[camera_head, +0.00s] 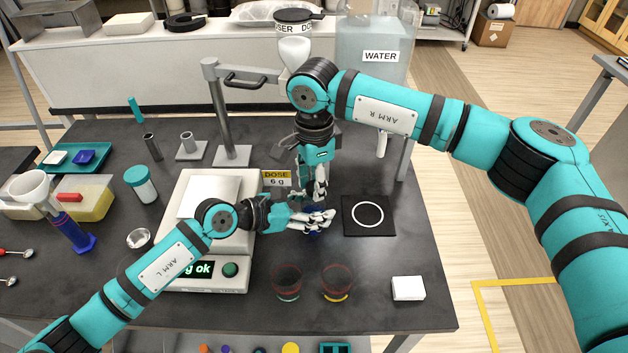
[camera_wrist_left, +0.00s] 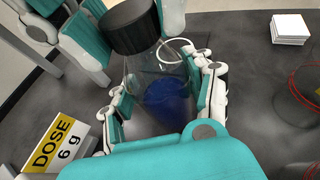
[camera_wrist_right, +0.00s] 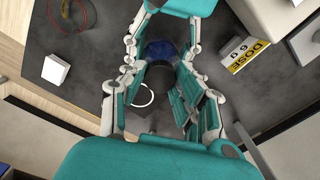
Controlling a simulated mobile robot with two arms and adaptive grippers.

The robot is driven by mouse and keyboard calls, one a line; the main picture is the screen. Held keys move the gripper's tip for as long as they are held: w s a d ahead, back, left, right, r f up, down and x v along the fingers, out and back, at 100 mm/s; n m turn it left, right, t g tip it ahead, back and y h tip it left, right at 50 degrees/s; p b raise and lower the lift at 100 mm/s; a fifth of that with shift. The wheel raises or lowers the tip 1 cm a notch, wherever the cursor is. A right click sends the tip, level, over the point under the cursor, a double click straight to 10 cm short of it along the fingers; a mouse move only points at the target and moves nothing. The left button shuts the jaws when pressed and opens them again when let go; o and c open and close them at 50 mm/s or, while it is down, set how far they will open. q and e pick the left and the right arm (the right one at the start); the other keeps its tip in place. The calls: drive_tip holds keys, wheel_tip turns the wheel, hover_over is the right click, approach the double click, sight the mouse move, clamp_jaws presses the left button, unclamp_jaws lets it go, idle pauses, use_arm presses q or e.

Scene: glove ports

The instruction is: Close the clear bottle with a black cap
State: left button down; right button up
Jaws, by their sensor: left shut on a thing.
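My left gripper (camera_head: 318,222) is shut on the clear bottle, which holds dark blue contents (camera_head: 315,231). In the left wrist view the clear bottle (camera_wrist_left: 146,68) stands between the finger pads, slightly tilted in the picture. The black cap (camera_wrist_left: 134,26) sits at the bottle's top; I cannot tell how tightly it is seated. My right gripper (camera_head: 312,194) points down from above the bottle. Its fingers, spread in the right wrist view (camera_wrist_right: 158,70), stand on both sides of the cap. The bottle is mostly hidden in the head view.
A black mat with a white ring (camera_head: 368,232) lies right of the grippers. A scale (camera_head: 180,273) and a DOSE 6 g sign (camera_head: 277,179) are to the left. Two red-rimmed cups (camera_head: 287,290) and a white block (camera_head: 408,288) stand in front. A water tank (camera_head: 372,75) is behind.

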clamp_jaws()
drive_tip(key=m, duration=0.8)
drive_tip(key=o, duration=0.8)
unclamp_jaws()
drive_tip(key=shift+r, duration=0.1)
wheel_tip(320, 180, up, 12)
drive_tip(key=shift+f, duration=0.1)
use_arm(q)
drive_tip(key=shift+c, duration=2)
unclamp_jaws()
